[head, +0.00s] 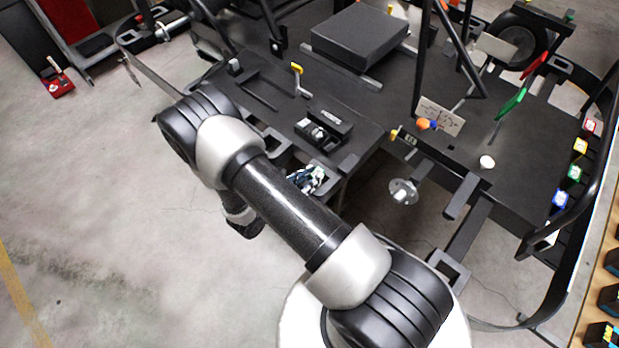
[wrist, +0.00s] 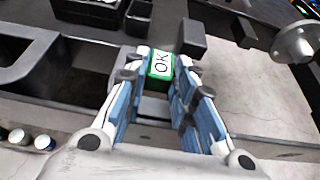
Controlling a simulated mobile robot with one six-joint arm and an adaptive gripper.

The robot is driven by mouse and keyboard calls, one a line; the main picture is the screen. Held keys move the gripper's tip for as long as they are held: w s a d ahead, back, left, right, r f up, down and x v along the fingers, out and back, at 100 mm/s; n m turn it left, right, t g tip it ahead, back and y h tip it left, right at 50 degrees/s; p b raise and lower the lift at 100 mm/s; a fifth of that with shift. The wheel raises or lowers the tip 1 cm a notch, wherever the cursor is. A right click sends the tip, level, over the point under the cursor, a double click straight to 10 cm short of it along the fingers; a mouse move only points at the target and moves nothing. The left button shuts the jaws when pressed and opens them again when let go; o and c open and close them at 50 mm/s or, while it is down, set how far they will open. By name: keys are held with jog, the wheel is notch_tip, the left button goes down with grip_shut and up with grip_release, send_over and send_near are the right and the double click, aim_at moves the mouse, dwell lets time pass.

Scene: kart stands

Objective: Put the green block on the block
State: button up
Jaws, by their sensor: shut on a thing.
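My gripper (wrist: 161,62) is shut on a small green block (wrist: 161,66) with a white face reading "OK". The block sits between the fingertips, close to the edge of the black kart deck. In the head view my gripper (head: 309,180) shows as blue and white parts beside the deck edge, partly hidden by my arm; the held block cannot be made out there. Other small blocks with white faces stand on the black rail at the right: a red block (head: 589,126), a yellow block (head: 580,146), another green block (head: 574,172) and a blue block (head: 560,198).
A black tray with silver parts (head: 323,128) lies on the deck near my gripper. A large black box (head: 359,36) stands farther back. A metal hub (head: 403,191) sticks out at the deck's front. Open floor (head: 110,200) lies at the left.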

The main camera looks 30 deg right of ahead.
jog(key=o, duration=0.9)
jog(key=shift+f, duration=0.1)
jog(key=shift+c, duration=0.2)
jog(key=shift+r+p, duration=0.3)
jog(key=v, duration=1.2)
jog(key=s+d+r+m+g+y, duration=0.25)
jog(key=r+m, duration=0.35)
jog(key=r, duration=0.3)
jog(key=s+d+r+m+g+y, duration=0.1)
jog(key=s+r+m+g, duration=0.15)
jog(key=r+m, duration=0.45)
jog(key=s+a+r+m+t+y, duration=0.2)
jog(key=s+r+m+y, duration=0.2)
jog(key=r, duration=0.5)
jog(key=s+a+r+m+t+y, duration=0.1)
jog(key=s+r+m+t+y, duration=0.2)
jog(key=r, duration=0.6)
jog(key=s+m+y+p, duration=0.1)
jog(key=s+m+y, duration=0.1)
jog(key=s, duration=0.1)
jog(key=shift+s+a, duration=0.35)
jog(key=shift+s, duration=0.05)
